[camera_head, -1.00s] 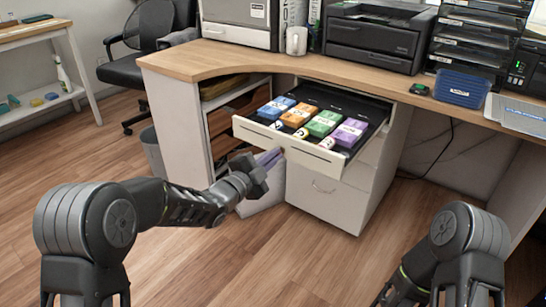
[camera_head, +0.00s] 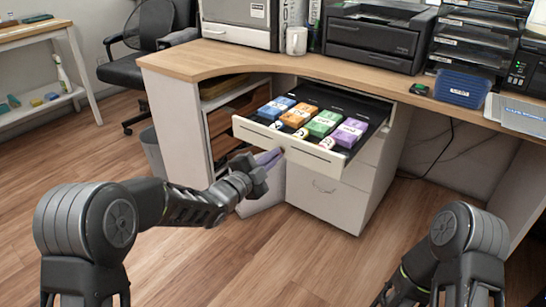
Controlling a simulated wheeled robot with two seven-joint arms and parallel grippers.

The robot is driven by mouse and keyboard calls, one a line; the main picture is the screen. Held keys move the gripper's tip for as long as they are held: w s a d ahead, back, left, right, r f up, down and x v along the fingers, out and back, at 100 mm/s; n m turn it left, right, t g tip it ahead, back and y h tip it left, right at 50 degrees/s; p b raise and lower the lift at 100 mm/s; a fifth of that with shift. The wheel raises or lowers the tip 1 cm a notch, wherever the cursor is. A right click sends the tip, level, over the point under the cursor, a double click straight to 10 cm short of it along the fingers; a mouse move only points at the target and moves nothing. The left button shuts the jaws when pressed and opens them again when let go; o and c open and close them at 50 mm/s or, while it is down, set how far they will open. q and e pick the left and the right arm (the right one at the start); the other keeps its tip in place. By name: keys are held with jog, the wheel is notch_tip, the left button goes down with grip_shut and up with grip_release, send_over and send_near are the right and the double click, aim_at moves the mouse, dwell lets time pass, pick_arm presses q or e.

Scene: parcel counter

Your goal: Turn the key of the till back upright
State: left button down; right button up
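The till (camera_head: 240,126) is a pulled-out drawer with a pale front and a black tray, under the wooden counter. It holds bundles of blue, orange, green and purple notes. My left gripper (camera_head: 273,156) is right at the left part of the drawer front, with its fingers pointing at the front. The key and its lock are at the fingertips, too small and covered to make out. I cannot tell how the key is turned or whether the fingers are closed on it. My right arm shows at the lower right, but its gripper is out of view.
A white cabinet (camera_head: 325,192) stands below the drawer. A black chair (camera_head: 140,60) is at the back left. The wooden floor in front is clear.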

pick_arm(q)
jog(key=shift+f+n, duration=0.1)
jog(key=shift+n, duration=5.9)
jog(key=c, duration=2.1)
grip_release()
jog(key=o, duration=0.5)
jog(key=shift+c, duration=0.2)
jog(key=shift+s+a, duration=0.1)
